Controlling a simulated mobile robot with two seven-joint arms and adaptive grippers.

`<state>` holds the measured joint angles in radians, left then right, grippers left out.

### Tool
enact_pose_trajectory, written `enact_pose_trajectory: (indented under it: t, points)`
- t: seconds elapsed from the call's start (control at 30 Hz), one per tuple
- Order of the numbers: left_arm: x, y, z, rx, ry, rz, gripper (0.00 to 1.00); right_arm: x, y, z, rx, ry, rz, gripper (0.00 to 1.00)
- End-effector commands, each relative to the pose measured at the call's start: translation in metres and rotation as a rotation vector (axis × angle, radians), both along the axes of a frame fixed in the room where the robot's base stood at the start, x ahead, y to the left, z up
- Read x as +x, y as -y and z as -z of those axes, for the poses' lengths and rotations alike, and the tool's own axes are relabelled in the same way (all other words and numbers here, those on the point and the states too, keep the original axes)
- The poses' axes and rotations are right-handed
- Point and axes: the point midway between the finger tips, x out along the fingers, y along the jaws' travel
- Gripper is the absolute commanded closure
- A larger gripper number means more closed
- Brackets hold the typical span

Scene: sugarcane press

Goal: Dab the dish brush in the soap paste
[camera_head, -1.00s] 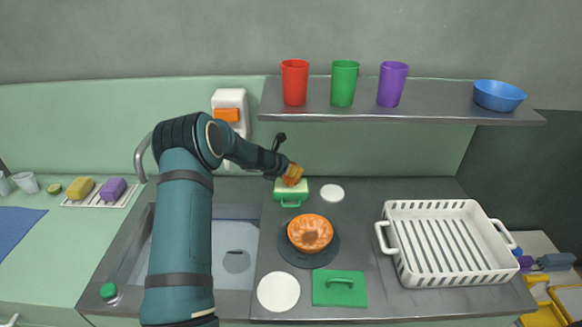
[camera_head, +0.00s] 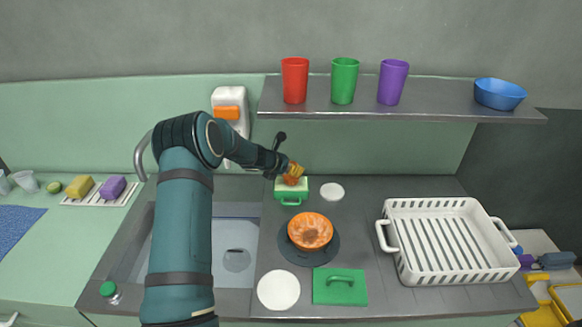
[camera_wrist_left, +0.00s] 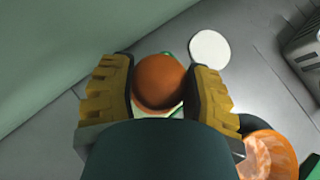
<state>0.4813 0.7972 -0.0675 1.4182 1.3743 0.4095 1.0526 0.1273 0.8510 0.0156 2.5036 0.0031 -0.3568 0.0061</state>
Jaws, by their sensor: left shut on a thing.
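My left gripper (camera_head: 292,174) is directly over this dish in the head view. Its yellow fingers are shut on the round orange-brown knob of the dish brush (camera_wrist_left: 160,81), seen between them in the left wrist view. The bristles are hidden below the knob, so I cannot tell whether they touch the paste. A little of the green dish and pale paste shows around the knob. My right gripper is not in view.
A white disc (camera_head: 332,192) lies right of the dish. A green lid (camera_head: 340,287), another white disc (camera_head: 278,290) and a white rack (camera_head: 450,205) share the counter. A shelf (camera_head: 420,112) overhangs behind.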

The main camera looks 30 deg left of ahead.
Motion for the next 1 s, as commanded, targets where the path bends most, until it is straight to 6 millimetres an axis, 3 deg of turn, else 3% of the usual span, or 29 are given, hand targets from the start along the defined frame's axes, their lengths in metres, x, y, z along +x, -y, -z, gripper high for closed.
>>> enact_pose_trajectory:
  t: [1.0]
  points:
    - [-0.0001,-0.0001,0.0079,0.0,0.0,0.0,0.85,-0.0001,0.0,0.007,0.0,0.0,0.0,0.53]
